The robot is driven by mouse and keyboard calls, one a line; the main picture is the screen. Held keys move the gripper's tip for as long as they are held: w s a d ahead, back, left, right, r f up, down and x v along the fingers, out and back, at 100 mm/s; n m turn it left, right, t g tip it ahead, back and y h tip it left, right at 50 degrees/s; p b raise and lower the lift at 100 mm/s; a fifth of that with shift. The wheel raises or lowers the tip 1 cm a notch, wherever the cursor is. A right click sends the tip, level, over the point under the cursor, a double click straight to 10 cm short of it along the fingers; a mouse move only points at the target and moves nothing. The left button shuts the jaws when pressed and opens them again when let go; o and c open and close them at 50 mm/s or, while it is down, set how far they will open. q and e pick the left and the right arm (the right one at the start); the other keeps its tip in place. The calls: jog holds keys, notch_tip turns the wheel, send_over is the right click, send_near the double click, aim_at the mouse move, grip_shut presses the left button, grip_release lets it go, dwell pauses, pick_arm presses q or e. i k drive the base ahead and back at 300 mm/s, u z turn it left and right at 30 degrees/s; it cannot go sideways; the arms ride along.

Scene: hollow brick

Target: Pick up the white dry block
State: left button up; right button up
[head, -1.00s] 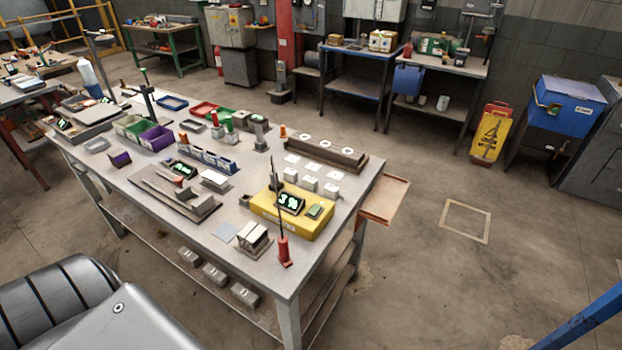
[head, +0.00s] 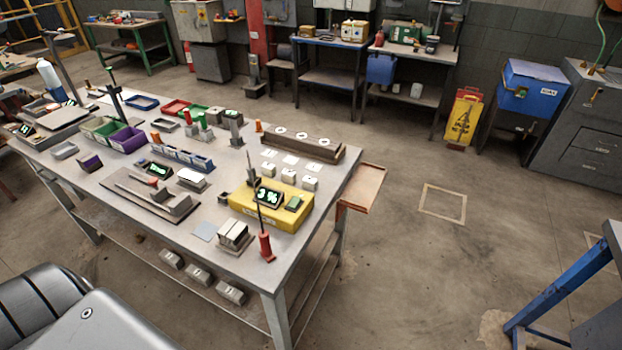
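A row of small whitish blocks (head: 310,184) stands on the grey workbench (head: 255,268), behind a yellow box (head: 290,221) with a lit "3 %" display (head: 268,196). A pale-topped block (head: 234,232) sits on a dark stand near the front edge, left of a red-handled probe (head: 265,246). Another white-topped piece (head: 192,177) lies near the bench middle. I cannot tell which of these is the dry one. Neither gripper is in view.
Several grey blocks (head: 200,275) sit on the bench's lower shelf. A brown side tray (head: 362,188) sticks out at the bench's right end. Open floor lies to the right, with a taped square (head: 443,203). A blue-legged table (head: 560,290) stands at the lower right.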

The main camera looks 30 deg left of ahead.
aim_at(267, 169)
jog(key=z, duration=0.45)
jog(key=i, duration=4.75)
jog(key=u, duration=4.15)
jog(key=i, duration=0.65)
